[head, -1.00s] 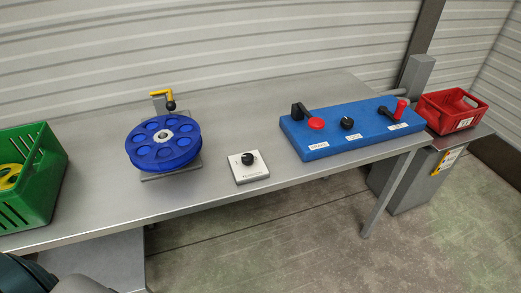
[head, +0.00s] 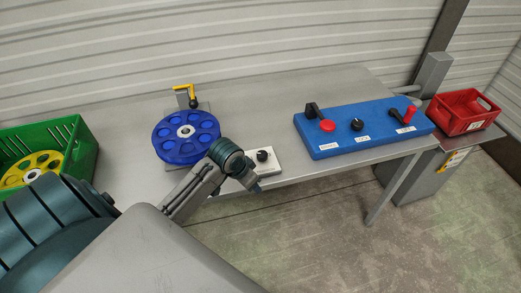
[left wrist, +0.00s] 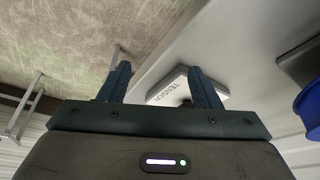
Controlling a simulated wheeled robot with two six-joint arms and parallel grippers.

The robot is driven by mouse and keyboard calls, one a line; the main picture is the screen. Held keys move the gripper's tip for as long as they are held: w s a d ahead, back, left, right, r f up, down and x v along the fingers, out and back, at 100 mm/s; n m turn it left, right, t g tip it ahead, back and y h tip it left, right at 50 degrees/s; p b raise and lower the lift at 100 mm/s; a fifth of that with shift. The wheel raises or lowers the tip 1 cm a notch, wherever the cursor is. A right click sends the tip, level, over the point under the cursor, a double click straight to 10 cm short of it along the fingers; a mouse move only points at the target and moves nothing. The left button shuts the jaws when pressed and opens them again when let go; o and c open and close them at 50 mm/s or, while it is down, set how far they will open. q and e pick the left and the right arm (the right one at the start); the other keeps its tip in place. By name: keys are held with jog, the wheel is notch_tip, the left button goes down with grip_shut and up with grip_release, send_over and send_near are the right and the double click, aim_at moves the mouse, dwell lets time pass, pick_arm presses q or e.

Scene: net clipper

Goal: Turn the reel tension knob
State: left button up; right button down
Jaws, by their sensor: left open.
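The tension knob (head: 262,156) is a small black knob on a white box (head: 273,166) near the table's front edge. In the left wrist view the white box (left wrist: 168,91) shows its TENSION label between my fingers, and the knob is mostly hidden behind my gripper. My left gripper (head: 252,184) is at the box's front left and covers part of it in the head view. In the left wrist view the gripper (left wrist: 161,76) is open, with nothing held between its fingers. I cannot tell whether it touches the box. My right gripper is not in view.
A blue reel (head: 186,151) stands left of the box, with a yellow-handled lever (head: 184,88) behind it. A blue control panel (head: 350,145) lies to the right. A green crate (head: 85,158) holds a yellow reel (head: 38,164). A red crate (head: 462,121) sits at far right.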

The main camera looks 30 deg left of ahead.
pick_arm(q)
send_near(261, 154)
jog(key=s+r, duration=0.1)
jog(key=shift+m+h, duration=0.3)
jog(key=p+x, duration=0.1)
jog(key=x, duration=0.6)
jog(key=p+x, duration=0.1)
jog(key=x, duration=0.2)
jog(key=shift+w+a+p, duration=0.25)
jog(key=shift+w+p, duration=0.05)
jog(key=shift+p, duration=0.05)
jog(key=c, duration=1)
